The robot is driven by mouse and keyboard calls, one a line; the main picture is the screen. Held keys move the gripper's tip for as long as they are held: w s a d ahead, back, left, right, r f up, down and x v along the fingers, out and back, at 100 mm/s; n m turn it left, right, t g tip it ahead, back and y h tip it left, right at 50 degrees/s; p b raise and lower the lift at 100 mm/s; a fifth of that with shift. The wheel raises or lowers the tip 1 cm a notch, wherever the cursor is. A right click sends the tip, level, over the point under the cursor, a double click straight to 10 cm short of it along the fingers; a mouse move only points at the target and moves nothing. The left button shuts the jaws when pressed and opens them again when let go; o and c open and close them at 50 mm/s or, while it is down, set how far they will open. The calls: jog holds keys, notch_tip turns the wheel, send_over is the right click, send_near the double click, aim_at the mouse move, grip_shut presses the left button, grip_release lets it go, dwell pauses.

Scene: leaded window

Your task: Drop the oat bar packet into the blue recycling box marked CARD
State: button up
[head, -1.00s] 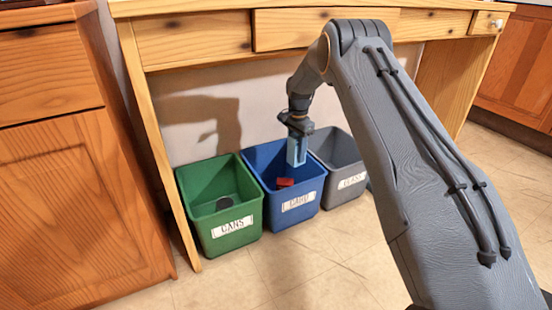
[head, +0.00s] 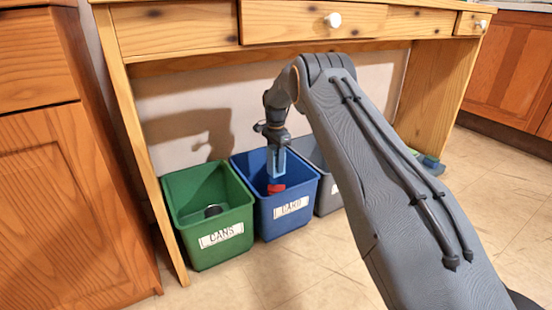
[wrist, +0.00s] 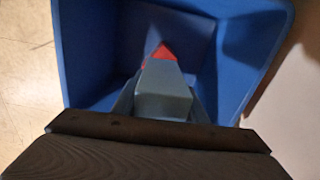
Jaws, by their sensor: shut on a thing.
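The pale blue packet (head: 276,163) hangs upright from my gripper (head: 275,148), which is shut on it. It also shows in the wrist view as a grey-blue block (wrist: 163,92) between the two dark fingers. No print can be read on it. The blue box marked CARD (head: 291,222) stands under the desk, and the packet's lower end is inside its opening. A red thing (head: 276,188) is in the box by the packet's lower end; it also shows in the wrist view (wrist: 163,52). I cannot tell whether they touch.
A grey box (head: 328,195) stands on the right, partly behind my arm. The wooden desk (head: 190,32) is above and behind. The floor in front is clear.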

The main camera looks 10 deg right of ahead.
aim_at(271, 149)
jog(key=shift+f, duration=0.65)
jog(key=o, duration=1.1)
jog(key=shift+r, duration=0.1)
notch_tip(271, 149, up, 8)
jog(key=p, duration=0.3)
jog(key=shift+f, duration=0.2)
